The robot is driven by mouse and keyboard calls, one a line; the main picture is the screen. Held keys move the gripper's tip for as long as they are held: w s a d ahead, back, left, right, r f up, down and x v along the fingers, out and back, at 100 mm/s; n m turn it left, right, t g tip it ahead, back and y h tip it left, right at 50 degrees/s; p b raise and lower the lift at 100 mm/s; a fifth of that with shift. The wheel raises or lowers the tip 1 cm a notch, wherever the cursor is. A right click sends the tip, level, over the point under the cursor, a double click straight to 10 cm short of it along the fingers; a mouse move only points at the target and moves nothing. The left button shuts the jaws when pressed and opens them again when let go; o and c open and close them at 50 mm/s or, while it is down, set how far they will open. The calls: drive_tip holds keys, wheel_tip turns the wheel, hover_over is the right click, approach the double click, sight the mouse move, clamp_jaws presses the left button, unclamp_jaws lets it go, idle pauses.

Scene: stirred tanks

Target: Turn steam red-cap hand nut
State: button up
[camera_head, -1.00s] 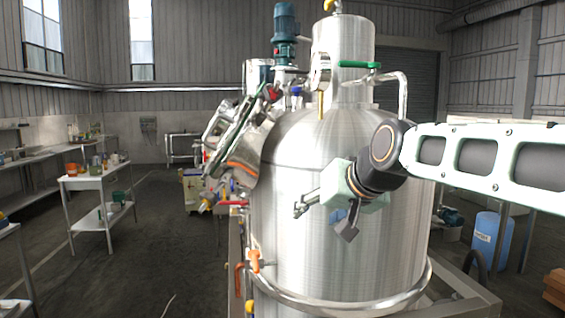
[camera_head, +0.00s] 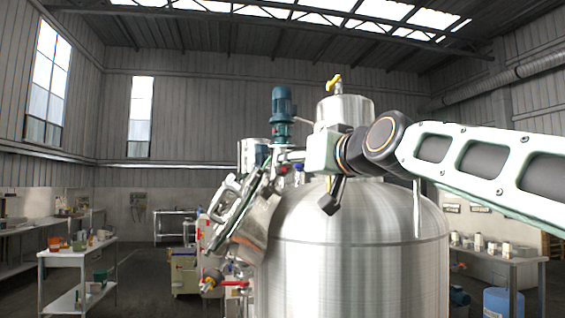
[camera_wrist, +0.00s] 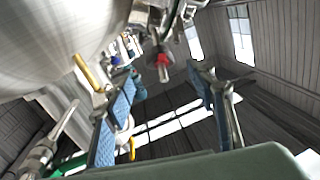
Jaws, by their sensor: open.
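In the wrist view a red-capped fitting (camera_wrist: 162,68) shows beyond my fingers, roughly midway between their tips; whether it is the steam hand nut I cannot tell. My gripper (camera_wrist: 165,80) is open, with its two blue-padded fingers apart and nothing visibly held. The red cap is not clear there, among the gripper and fittings.
A yellow handle (camera_wrist: 90,72) lies near the left finger in the wrist view. Shelves (camera_head: 78,262) stand at the far left, with open floor between.

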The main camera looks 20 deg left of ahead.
sight(283, 168)
drive_tip(key=shift+p+x, duration=3.9)
drive_tip(key=shift+w+a+p, duration=0.45)
drive_tip(key=shift+a+p, duration=0.05)
drive_tip(key=shift+a, duration=0.05)
drive_tip(key=c, duration=1.2)
drive_tip(key=shift+f+b, duration=0.2)
drive_tip(key=shift+b, duration=0.15)
